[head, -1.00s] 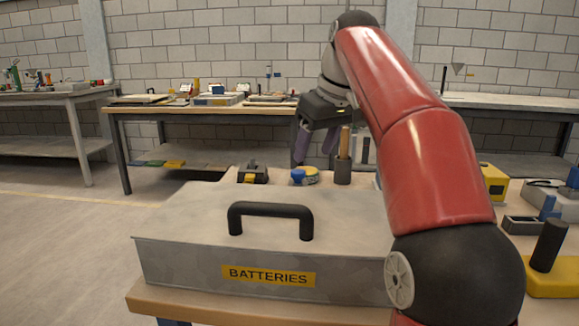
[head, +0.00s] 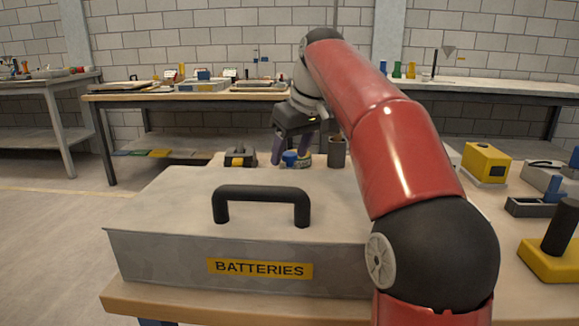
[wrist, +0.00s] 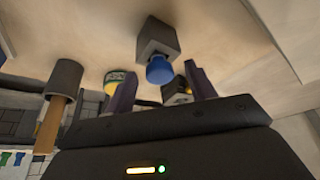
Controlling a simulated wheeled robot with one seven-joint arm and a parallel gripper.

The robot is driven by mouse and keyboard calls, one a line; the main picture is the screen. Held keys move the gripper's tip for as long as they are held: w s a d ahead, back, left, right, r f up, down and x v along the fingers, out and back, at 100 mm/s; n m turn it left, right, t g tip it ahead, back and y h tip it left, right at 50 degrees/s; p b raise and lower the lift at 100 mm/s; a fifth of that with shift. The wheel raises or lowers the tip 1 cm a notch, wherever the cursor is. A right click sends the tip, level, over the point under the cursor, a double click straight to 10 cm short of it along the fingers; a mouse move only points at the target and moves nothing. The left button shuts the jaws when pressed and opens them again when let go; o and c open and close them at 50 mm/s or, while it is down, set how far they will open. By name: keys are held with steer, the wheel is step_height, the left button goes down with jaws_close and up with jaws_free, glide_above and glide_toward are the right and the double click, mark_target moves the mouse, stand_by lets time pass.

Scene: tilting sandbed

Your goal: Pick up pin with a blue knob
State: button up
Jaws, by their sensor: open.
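The blue knob (wrist: 160,70) of the pin shows in the wrist view against a small grey block (wrist: 158,38). The pin's shaft is hidden. In the head view the blue knob (head: 290,158) shows just beyond the metal box. My gripper (head: 291,161) is open, its purple fingers pointing down on either side of the knob in that view. In the wrist view my gripper (wrist: 160,72) has one finger left and one right of the knob, with gaps on both sides. I cannot tell whether the fingertips are level with it.
A metal box labelled BATTERIES (head: 150,250), with a black handle, fills the near bench. A yellow-green round item (wrist: 118,78) and a grey cup with a wooden handle (wrist: 66,76) are close to the fingers. A black and yellow item (head: 237,157) lies left.

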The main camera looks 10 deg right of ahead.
steer(key=c, duration=1.1)
steer(key=shift+r, duration=0.1)
